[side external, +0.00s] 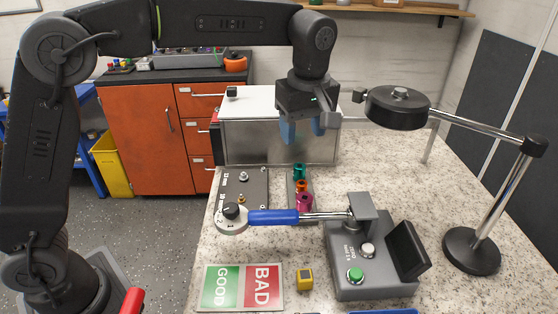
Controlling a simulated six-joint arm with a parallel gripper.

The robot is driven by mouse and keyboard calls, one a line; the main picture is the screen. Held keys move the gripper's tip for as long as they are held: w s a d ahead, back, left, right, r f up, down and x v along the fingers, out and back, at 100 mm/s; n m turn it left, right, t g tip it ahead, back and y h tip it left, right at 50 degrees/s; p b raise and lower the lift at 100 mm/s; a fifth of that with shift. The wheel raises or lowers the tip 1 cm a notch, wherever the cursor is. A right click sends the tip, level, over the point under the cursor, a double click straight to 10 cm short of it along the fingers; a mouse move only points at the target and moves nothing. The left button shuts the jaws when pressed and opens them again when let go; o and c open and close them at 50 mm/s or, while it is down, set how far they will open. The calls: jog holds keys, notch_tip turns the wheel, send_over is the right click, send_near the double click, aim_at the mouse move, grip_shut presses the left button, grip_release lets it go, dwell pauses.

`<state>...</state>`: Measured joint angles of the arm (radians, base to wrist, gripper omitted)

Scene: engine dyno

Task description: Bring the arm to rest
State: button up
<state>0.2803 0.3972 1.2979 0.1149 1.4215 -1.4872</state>
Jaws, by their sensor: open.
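My gripper (303,132) points down at the end of my raised arm, in the upper middle of the side view.
A lamp-like black disc (398,108) on a chrome stand is right of my gripper. Below are coloured sockets (303,200), a blue-handled tool (274,217), a grey tester (358,265), a GOOD/BAD card (243,288) and a yellow block (305,279). The worktop's right side (400,165) has free room.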

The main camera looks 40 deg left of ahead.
jog(key=s+a+r+m+t, duration=0.2)
jog(key=s+a+r+m, duration=0.25)
jog(key=s, duration=0.25)
jog(key=s+a+f+m+t, duration=0.1)
jog(key=s+a+f+m, duration=0.1)
jog(key=s, duration=0.3)
jog(key=s+a+f+m+t, duration=0.1)
jog(key=s+a+f+m, duration=0.1)
jog(key=s+m, duration=0.2)
jog(key=s+a+f+m+t+h, duration=0.1)
jog(key=s+a+f+m, duration=0.1)
jog(key=s, duration=0.6)
jog(key=shift+s+a+f+m, duration=0.25)
jog(key=shift+f+m, duration=0.15)
jog(key=shift+m, duration=0.15)
